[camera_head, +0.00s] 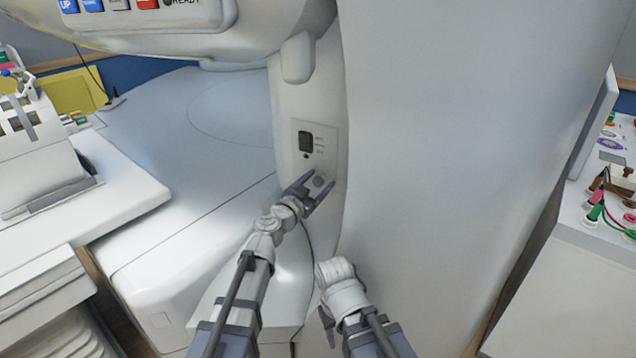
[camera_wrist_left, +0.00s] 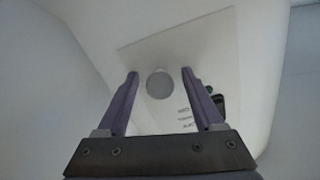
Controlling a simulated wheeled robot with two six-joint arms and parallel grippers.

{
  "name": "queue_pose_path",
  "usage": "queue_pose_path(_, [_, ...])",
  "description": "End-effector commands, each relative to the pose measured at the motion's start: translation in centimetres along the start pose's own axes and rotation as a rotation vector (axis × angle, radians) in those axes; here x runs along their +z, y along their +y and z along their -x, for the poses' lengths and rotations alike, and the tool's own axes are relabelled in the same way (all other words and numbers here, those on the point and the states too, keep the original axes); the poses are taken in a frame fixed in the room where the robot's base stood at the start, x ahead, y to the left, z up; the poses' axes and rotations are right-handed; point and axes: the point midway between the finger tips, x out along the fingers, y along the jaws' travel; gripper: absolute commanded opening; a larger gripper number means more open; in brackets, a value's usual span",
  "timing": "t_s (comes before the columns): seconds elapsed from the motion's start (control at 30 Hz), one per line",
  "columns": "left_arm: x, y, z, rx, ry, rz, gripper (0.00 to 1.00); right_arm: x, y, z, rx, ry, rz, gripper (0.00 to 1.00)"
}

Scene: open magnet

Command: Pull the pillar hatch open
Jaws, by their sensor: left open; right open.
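The pillar hatch (camera_head: 328,143) is a pale panel on the white pillar and looks flush with it. It carries a small black display and a round grey knob (camera_head: 319,181) low down. My left gripper (camera_head: 320,177) is open at the knob. In the left wrist view, the knob (camera_wrist_left: 159,86) lies between the two spread purple fingers (camera_wrist_left: 160,72), with a gap on each side, on the hatch panel (camera_wrist_left: 200,45). How far the fingertips are from the panel is unclear. My right gripper (camera_head: 327,328) is lower, in front of the pillar, partly hidden by its own wrist.
A broad white housing (camera_head: 450,150) rises right of the pillar. A white scanner bed (camera_head: 180,220) lies to the left, and a control panel with buttons (camera_head: 130,15) hangs above. A cart with coloured cables (camera_head: 600,215) stands at the far right.

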Motion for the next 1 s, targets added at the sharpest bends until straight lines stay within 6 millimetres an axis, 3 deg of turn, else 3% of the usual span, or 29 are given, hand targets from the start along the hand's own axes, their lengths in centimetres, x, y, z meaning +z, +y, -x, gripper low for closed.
queue_pose_path(0.2, [0.0,0.02,0.0,0.0,0.0,0.0,0.69,0.0,0.0,0.0,0.0,0.0,0.0,0.5])
queue_pose_path(0.8, [0.0,0.01,0.01,0.0,0.0,0.0,0.01,0.0,0.0,0.0,0.0,0.0,0.0,0.5])
queue_pose_path(1.0, [0.0,0.01,0.02,0.0,0.0,0.0,0.0,0.0,0.0,0.0,0.0,0.0,0.0,0.5])
